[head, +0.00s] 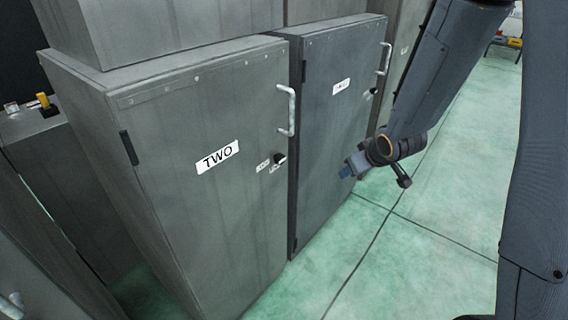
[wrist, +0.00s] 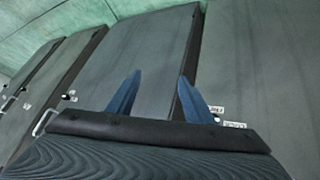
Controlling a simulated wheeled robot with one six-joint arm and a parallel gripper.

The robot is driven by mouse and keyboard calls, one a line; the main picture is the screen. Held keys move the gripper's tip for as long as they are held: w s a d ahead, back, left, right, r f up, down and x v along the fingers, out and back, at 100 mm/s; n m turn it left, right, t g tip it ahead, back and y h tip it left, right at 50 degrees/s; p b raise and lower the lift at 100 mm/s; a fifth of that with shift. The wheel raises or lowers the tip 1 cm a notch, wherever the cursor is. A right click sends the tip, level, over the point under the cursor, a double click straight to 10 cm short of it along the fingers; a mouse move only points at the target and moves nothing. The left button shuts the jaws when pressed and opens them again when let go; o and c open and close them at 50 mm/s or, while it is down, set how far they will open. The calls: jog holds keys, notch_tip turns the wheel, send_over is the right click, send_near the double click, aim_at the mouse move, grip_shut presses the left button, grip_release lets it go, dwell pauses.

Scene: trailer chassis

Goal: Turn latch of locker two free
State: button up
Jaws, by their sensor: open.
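Locker two (head: 205,215) is a grey metal cabinet with a shut door and a white "TWO" label (head: 217,156). Its latch (head: 280,158) is a small dark knob near the door's right edge, with small white labels beside and below it. The latch's exact angle is too small to tell. My gripper (head: 347,172) is to the right of the latch, in front of the neighbouring locker's door, apart from the latch. In the wrist view my gripper (wrist: 158,85) has its two blue fingers spread with nothing between them. Small white labels (wrist: 233,125) show beside the right finger there.
A pale door handle (head: 287,111) sticks out above the latch. A neighbouring locker (head: 335,120) stands to the right with its own label, handle and knob. A grey box (head: 180,25) sits on top of locker two. Green floor (head: 430,200) is clear on the right.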

jog(key=w+a+f+n+t+y, duration=0.2)
jog(key=w+a+f+n+y, duration=0.15)
jog(key=w+a, duration=0.2)
jog(key=n+y+b, duration=0.1)
jog(key=n+y, duration=0.3)
jog(key=y, duration=0.6)
send_near(282, 160)
jog(key=p+x, duration=0.1)
jog(key=x, duration=0.7)
jog(key=shift+w+a+f, duration=0.1)
jog(key=shift+w+a, duration=0.15)
jog(key=shift+w, duration=0.05)
jog(key=c, duration=1)
